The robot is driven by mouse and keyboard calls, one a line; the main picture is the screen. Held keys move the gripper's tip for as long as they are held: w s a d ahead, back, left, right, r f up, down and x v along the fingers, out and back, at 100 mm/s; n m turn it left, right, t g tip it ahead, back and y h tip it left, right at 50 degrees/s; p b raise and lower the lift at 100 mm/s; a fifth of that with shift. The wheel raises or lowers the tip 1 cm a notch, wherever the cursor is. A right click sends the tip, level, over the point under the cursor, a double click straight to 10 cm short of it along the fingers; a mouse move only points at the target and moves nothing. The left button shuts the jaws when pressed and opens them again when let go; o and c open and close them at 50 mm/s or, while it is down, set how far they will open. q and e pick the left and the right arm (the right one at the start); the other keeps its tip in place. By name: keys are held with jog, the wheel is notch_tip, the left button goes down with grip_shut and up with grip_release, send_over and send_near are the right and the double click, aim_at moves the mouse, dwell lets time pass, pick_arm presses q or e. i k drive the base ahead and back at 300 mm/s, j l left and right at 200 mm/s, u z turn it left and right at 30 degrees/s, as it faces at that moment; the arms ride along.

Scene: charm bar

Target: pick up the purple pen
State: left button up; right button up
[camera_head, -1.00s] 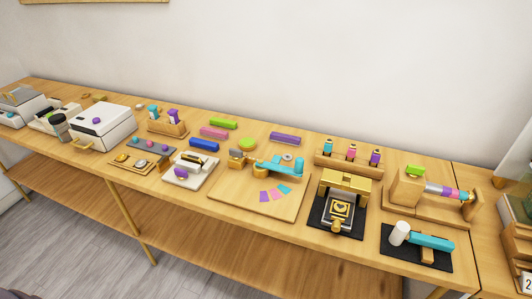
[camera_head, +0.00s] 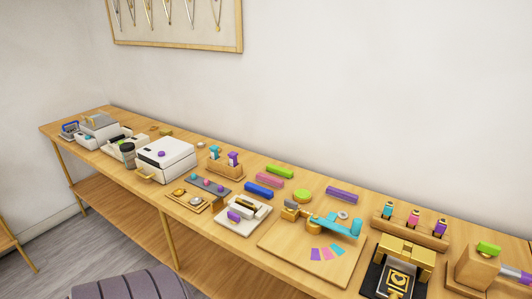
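Several purple items lie on the long wooden bench, and I cannot tell for certain which is the pen. A small purple upright item (camera_head: 233,158) stands beside a teal one in a wooden holder (camera_head: 226,171) left of the middle. Another purple upright item (camera_head: 441,227) stands at the right end of a wooden rack (camera_head: 408,233), beside pink and teal ones. A purple bar (camera_head: 342,194) lies flat near the back of the bench. Neither of my grippers is in view.
A white box-shaped machine (camera_head: 166,159) and a dark cup (camera_head: 128,154) stand on the left. A wooden board (camera_head: 280,250) with a teal tool (camera_head: 337,224) lies in the middle. A gold press (camera_head: 405,255) stands at the right front. A striped grey seat-like thing (camera_head: 130,285) is at the bottom.

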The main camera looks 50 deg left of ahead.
aim_at(233, 155)
jog(key=k+j+z, duration=0.2)
jog(key=j, duration=0.2)
jog(key=j+z, duration=0.2)
jog(key=j, duration=0.2)
jog(key=k+j+z, duration=0.2)
jog(key=j, duration=0.15)
jog(key=j+z, duration=0.2)
jog(key=j, duration=0.15)
jog(key=k, duration=0.05)
